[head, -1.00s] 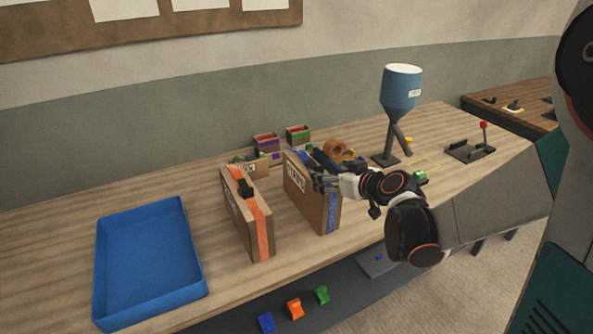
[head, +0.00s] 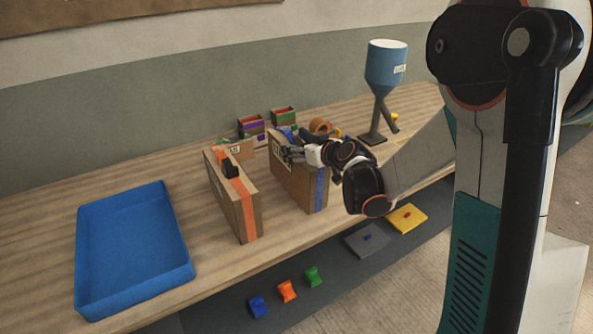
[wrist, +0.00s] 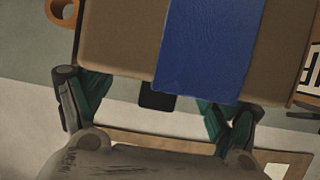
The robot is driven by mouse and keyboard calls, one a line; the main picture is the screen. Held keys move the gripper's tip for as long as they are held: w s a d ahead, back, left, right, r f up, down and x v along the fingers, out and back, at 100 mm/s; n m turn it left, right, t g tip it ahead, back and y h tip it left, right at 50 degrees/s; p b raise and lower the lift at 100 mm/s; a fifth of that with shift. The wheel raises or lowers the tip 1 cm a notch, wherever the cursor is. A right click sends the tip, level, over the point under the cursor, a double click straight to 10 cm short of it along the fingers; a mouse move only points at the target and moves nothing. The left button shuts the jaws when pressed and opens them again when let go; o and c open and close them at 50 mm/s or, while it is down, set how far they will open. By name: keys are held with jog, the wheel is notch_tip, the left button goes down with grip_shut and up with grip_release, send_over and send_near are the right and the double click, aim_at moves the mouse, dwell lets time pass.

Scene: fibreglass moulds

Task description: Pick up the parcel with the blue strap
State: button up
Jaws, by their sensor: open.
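The parcel with the blue strap (head: 289,180) is a brown upright box on the workbench, with its blue strap (head: 320,190) down the near end face. My gripper (head: 290,152) is at its upper part and hides some of its top. In the wrist view the parcel (wrist: 120,45) and its wide blue strap (wrist: 208,45) fill the upper middle. My open fingers show below it, one left and one right, with a small black part (wrist: 157,97), perhaps a handle, between them. Whether the fingers touch the parcel I cannot tell.
A parcel with an orange strap (head: 227,200) and black handle stands just left. A blue tray (head: 184,275) lies farther left. Small bins (head: 250,127) stand behind, and a blue hopper (head: 386,65) stands right. Coloured pieces (head: 286,291) lie on a lower shelf.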

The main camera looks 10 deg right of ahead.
jog(key=b+x, duration=0.1)
jog(key=x, duration=0.3)
jog(key=shift+d+f, duration=0.1)
jog(key=shift+f, duration=0.1)
jog(key=shift+s+r, duration=0.1)
jog(key=shift+c, duration=0.6)
grip_shut()
